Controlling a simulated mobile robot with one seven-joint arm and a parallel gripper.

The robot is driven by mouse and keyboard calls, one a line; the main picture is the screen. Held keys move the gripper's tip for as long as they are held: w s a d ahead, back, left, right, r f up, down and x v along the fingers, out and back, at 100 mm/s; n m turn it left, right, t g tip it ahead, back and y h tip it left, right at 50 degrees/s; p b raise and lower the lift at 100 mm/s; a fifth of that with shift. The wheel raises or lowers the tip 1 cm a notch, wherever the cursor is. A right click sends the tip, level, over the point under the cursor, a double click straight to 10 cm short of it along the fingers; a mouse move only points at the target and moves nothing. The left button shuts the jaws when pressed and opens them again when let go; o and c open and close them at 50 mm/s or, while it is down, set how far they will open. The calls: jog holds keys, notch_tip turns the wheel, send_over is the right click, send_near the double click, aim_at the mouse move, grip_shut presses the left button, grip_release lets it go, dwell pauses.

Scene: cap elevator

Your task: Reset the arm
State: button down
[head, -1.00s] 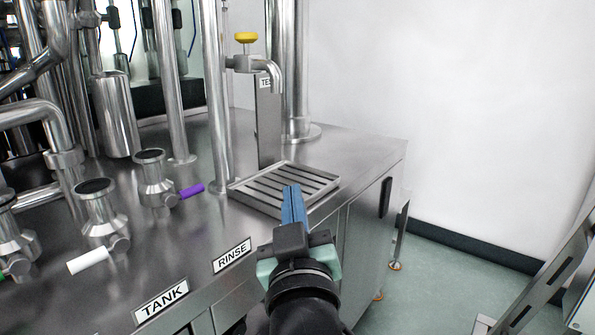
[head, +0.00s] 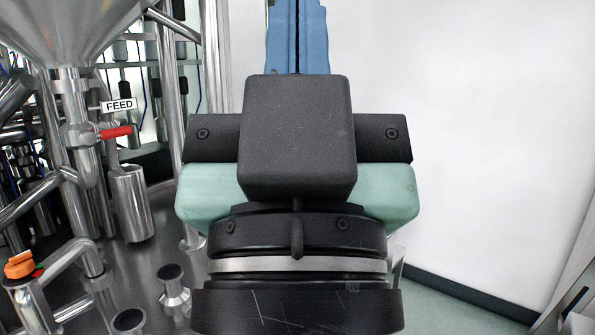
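My gripper (head: 298,35) is large and close in the middle of the head view, pointing up. Its two blue fingers lie side by side with only a thin dark line between them, and nothing shows between them. The fingertips are cut off by the top edge of the picture. The black and pale green gripper body and the wrist hide much of the steel machine behind.
A bare white wall (head: 500,130) fills the right.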

notch_tip(320, 180, up, 20)
jog(key=p, duration=1.7)
jog(key=shift+f, duration=0.25)
jog(key=c, duration=1.6)
grip_release()
